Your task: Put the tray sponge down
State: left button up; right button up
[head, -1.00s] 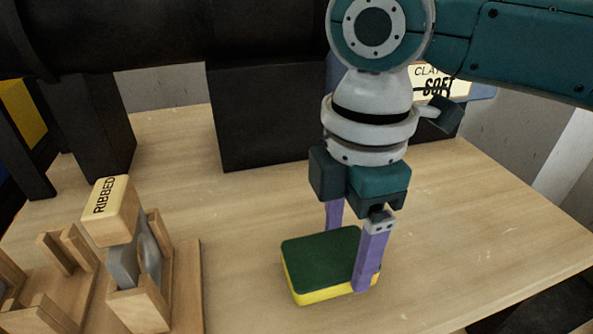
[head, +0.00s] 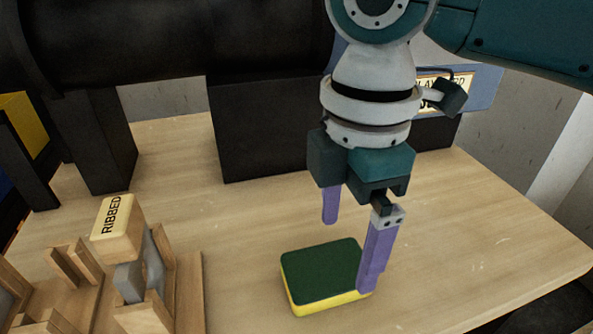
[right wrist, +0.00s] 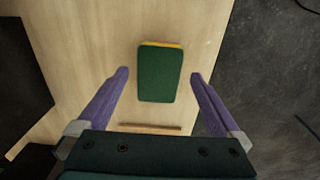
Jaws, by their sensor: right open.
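The sponge (head: 322,273), with a dark green top and a yellow lower layer, lies flat on the wooden table. It also shows in the right wrist view (right wrist: 158,75), between and beyond the fingertips. My right gripper (head: 350,250) is open above the sponge. Its purple fingers stand apart, with a gap on each side of the sponge in the right wrist view (right wrist: 160,74). The near finger overlaps the sponge's right end in the head view. My left gripper is not in view.
A wooden rack (head: 180,275) holds a grey part and a block labelled RIBBED (head: 117,221) at the left. A black box (head: 265,135) stands behind the sponge. A partly hidden sign (head: 480,88) is at the back right. The table right of the sponge is clear.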

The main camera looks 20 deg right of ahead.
aim_at(342, 262)
notch_tip(342, 262, up, 9)
jog(key=p, duration=0.3)
jog(key=s+a+f+m+t+y, duration=0.2)
jog(key=s+a+f+m+y, duration=0.2)
jog(key=s+a+f+m, duration=0.3)
jog(key=s+d+f+m+t+h, duration=0.1)
jog(key=s+d+m+h, duration=0.2)
jog(key=s+d+m, duration=0.6)
jog(key=d, duration=0.4)
jog(key=shift+s+d+t+h, duration=0.2)
jog(key=shift+d+t+h, duration=0.1)
jog(key=shift+h, duration=0.1)
